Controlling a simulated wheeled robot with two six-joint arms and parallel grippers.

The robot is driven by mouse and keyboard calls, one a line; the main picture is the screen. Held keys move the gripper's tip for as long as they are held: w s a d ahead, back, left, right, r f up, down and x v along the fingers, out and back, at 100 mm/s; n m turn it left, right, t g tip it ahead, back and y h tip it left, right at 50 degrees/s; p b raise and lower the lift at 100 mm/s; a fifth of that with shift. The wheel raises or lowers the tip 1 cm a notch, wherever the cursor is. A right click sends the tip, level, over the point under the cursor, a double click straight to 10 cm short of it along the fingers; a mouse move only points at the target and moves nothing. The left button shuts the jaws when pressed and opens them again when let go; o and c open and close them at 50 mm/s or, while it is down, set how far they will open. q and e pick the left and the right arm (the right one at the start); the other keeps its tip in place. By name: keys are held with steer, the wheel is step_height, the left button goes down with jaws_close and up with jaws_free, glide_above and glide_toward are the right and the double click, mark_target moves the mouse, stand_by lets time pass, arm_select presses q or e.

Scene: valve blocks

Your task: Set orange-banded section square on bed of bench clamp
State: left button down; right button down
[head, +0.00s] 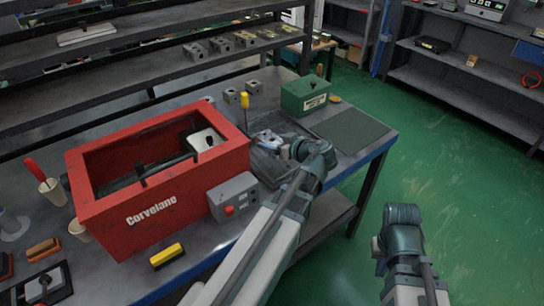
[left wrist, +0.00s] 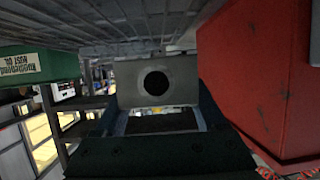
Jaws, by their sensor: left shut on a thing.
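My left gripper (head: 278,143) reaches over a grey tray on the bench. In the left wrist view my left gripper (left wrist: 160,112) is shut on a grey block (left wrist: 183,88) with a round dark bore facing the camera. No orange band shows on the block's visible face. In the head view the hand and arm partly hide the block. A black-based fixture with a grey plate and dark handle (head: 45,286) sits at the lower left; I cannot tell surely whether it is the bench clamp. My right gripper (head: 402,218) is over the floor, its fingers not discernible.
A large red Corvelane box (head: 160,205) stands left of the tray (head: 262,166). A green box (head: 305,94) and dark green mat (head: 350,131) are on the right. Two grey blocks (head: 232,96) stand behind. A yellow-black brush-like object (head: 167,255) lies in front.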

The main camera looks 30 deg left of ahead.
mark_target(272, 159)
arm_select(q)
steer(key=shift+f+b, duration=2.2)
steer(key=shift+f, duration=0.05)
steer(key=shift+f, duration=0.25)
jaws_free()
steer(key=shift+r, duration=0.1)
steer(key=p+v, duration=0.5)
steer(key=v, duration=0.8)
steer(key=s+d+f+m+g+h, duration=0.2)
steer(key=s+d+f+m+h, duration=0.3)
steer(key=d+m, duration=0.4)
steer(key=s+d+f+m+g+h, duration=0.2)
steer(key=s+d+f+m+h, duration=0.4)
steer(key=d, duration=0.5)
step_height(272, 159, down, 2)
steer(key=s+m, duration=0.2)
steer(key=shift+f+m+g, duration=0.2)
steer(key=shift+m+g, duration=0.1)
steer(key=shift+m, duration=0.1)
